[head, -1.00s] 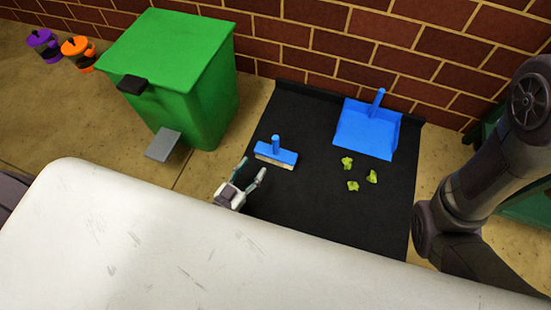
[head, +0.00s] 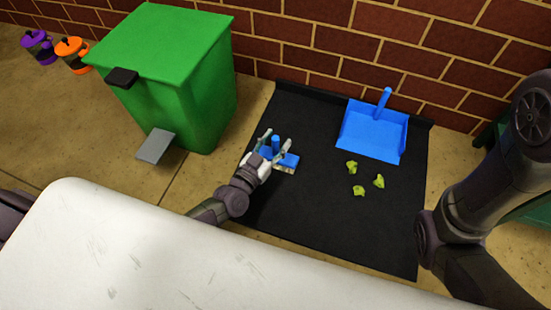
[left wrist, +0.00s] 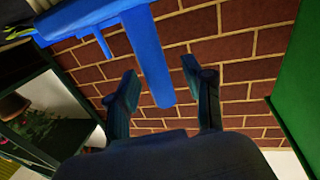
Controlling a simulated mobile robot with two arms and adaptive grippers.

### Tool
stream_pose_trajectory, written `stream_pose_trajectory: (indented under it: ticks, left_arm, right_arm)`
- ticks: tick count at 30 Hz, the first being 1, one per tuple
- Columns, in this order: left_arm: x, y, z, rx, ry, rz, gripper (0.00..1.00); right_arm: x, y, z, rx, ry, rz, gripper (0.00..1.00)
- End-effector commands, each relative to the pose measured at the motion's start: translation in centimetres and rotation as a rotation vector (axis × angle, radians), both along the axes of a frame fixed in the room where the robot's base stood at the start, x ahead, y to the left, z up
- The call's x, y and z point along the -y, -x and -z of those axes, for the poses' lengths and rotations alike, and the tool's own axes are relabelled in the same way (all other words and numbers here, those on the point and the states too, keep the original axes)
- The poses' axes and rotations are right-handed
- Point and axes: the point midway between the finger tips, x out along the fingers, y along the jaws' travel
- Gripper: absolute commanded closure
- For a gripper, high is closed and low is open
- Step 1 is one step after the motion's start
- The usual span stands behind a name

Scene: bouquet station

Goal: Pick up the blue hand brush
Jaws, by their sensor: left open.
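The blue hand brush (head: 290,161) stands on the black mat, bristles down, its handle upright. In the left wrist view its blue handle (left wrist: 152,62) runs between the two open fingers. My left gripper (head: 274,141) is open around the handle, with a finger on either side. The fingers look apart from the handle in the left wrist view (left wrist: 160,85). The gripper hides part of the brush head in the head view. My right gripper is out of view; only my right arm shows at the right.
A blue dustpan (head: 373,132) lies on the black mat (head: 330,220), with several yellow-green scraps (head: 358,190) in front of it. A green pedal bin (head: 180,85) stands left of the mat. A white tabletop (head: 150,250) fills the foreground. A brick wall closes the back.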

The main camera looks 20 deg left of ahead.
Motion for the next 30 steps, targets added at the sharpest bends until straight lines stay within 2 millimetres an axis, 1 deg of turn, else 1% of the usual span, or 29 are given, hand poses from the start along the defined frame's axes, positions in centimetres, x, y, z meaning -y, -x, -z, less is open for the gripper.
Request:
stream_pose_trajectory:
  ticks: [4, 13, 14, 23, 26, 30]
  left_arm:
    - [0.0, 0.0, -0.1, 0.0, 0.0, 0.0, 0.48]
    - [0.0, 0.0, -0.1, 0.0, 0.0, 0.0, 0.98]
    - [0.0, 0.0, -0.1, 0.0, 0.0, 0.0, 1.0]
    - [0.0, 0.0, -0.1, 0.001, 0.0, -0.001, 1.0]
    - [-0.1, 0.0, -0.4, 0.001, 0.0, -0.001, 1.0]
    - [-0.2, -0.2, -1.3, 0.002, 0.001, -0.001, 1.0]
  right_arm:
    - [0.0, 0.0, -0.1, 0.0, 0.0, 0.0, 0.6]
    - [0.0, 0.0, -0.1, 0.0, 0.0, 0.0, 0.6]
    - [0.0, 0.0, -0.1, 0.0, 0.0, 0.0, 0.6]
    - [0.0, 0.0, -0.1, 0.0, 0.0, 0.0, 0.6]
    - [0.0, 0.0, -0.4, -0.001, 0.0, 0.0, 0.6]
    - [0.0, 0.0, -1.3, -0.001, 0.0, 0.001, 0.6]
